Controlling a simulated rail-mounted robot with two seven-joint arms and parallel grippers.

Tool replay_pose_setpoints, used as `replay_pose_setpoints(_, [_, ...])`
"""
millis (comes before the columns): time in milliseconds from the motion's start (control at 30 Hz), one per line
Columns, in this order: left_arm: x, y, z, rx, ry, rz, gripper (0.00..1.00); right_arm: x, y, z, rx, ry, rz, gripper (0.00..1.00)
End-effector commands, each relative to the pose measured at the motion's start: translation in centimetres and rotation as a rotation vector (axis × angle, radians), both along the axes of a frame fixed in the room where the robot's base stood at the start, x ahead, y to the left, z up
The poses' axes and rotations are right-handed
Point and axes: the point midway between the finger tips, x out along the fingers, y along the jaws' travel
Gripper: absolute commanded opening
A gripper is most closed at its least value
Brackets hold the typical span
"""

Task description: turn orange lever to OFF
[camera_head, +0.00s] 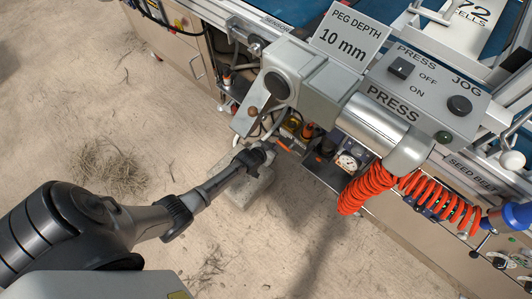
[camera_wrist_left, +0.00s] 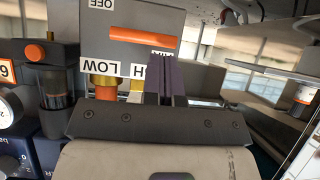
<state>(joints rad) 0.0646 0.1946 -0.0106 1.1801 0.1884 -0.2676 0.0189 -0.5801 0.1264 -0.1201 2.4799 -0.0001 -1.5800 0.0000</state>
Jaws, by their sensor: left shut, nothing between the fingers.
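The orange lever (camera_wrist_left: 145,37) shows in the left wrist view as a bar lying nearly level across a grey box face (camera_wrist_left: 95,50). An upside-down OFF label (camera_wrist_left: 103,3) is above the lever's left end. Another label (camera_wrist_left: 162,52), partly hidden by my fingers, is below its right end. My left gripper (camera_wrist_left: 166,62) is shut and empty, its dark fingers just below the lever's right part; I cannot tell whether they touch it. In the head view my left gripper (camera_head: 262,153) is low beside the machine's front. My right gripper is not in view.
The grey PRESS cylinder (camera_head: 375,123) and a gauge (camera_head: 347,162) are right of my left gripper. A coiled orange hose (camera_head: 367,190) hangs further right. A concrete block (camera_head: 245,187) is on the floor below. In the wrist view a LOW label (camera_wrist_left: 103,68) is near the fingers.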

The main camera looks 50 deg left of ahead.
Motion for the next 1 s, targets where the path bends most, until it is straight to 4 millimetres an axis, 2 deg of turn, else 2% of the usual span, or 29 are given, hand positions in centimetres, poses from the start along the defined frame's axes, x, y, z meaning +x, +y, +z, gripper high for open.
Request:
replay_pose_setpoints(33, [0.6, 0.1, -0.8, 0.000, -0.001, 0.000, 0.00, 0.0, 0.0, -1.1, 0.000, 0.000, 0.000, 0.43])
replay_pose_setpoints(300, [2.2, 0.2, -1.7, 0.000, 0.001, 0.000, 0.00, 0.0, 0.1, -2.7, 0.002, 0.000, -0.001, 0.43])
replay_pose_setpoints(633, [2.7, 0.2, -1.8, 0.000, 0.001, 0.000, 0.00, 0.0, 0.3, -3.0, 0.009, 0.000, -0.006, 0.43])
replay_pose_setpoints(1000, [2.3, 0.8, -1.8, 0.000, 0.002, 0.011, 0.00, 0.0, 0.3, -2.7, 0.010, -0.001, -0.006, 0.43])
